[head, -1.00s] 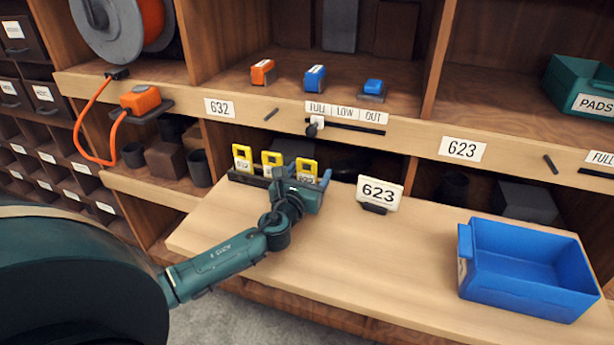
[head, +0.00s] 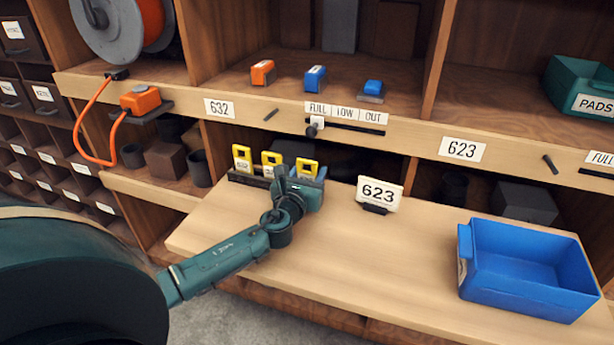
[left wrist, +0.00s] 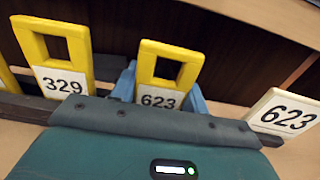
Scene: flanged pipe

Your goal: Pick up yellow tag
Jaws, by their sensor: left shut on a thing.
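Three yellow tags with white labels stand in a row in a dark rack (head: 250,180) on the wooden counter: a left one (head: 242,157), a middle one (head: 271,162) and a right one (head: 307,168). My left gripper (head: 308,182) is at the right tag. In the left wrist view the yellow tag 623 (left wrist: 162,80) stands upright between my blue fingers, which are shut on it. Its lower end is hidden behind my gripper's body. The yellow tag 329 (left wrist: 57,52) stands to its left, apart from the fingers. My right gripper is not in view.
A white 623 sign (head: 380,192) stands on the counter just right of my left gripper. A blue bin (head: 525,268) sits at the right. The shelf edge (head: 270,118) runs above and behind the tags. The counter's middle is clear.

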